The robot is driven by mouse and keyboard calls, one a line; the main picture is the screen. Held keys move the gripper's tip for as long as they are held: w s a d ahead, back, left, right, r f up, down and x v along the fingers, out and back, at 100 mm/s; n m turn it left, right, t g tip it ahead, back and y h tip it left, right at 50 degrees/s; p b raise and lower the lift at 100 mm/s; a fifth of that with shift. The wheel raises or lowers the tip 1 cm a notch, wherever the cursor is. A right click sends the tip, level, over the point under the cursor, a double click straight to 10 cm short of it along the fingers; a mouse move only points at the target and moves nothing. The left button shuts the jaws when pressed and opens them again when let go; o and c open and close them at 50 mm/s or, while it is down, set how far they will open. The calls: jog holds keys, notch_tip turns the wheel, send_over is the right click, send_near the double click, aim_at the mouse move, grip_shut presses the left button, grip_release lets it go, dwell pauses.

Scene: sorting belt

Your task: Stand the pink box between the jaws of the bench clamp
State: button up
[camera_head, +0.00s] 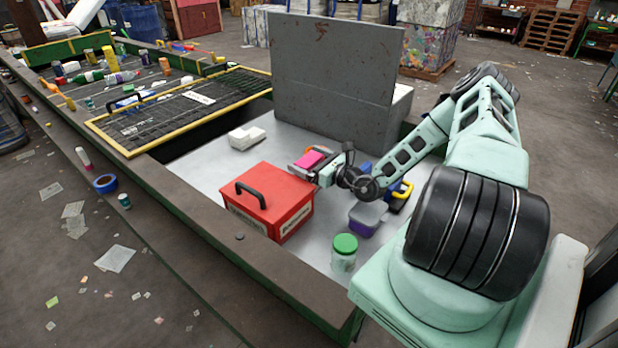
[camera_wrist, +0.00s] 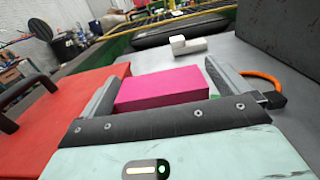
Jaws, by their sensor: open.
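The pink box (camera_head: 309,158) is between the fingers of my gripper (camera_head: 305,163), beside the red toolbox. In the wrist view the pink box (camera_wrist: 163,90) lies lengthwise across the gap between the two fingers, close to both. My gripper (camera_wrist: 163,72) is open around it. I cannot tell whether a finger touches the box, or what is under it. I cannot make out the bench clamp for certain. A white stepped block (camera_head: 246,138) stands on the grey worktop beyond the gripper and also shows in the wrist view (camera_wrist: 187,45).
The red toolbox (camera_head: 270,205) stands close left of my gripper. A tall grey panel (camera_head: 335,75) rises behind. A purple tub (camera_head: 368,218), a green-lidded jar (camera_head: 344,254) and a blue-and-yellow item (camera_head: 402,192) stand near my arm. The worktop around the white block is clear.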

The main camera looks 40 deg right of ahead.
jog(key=c, duration=1.2)
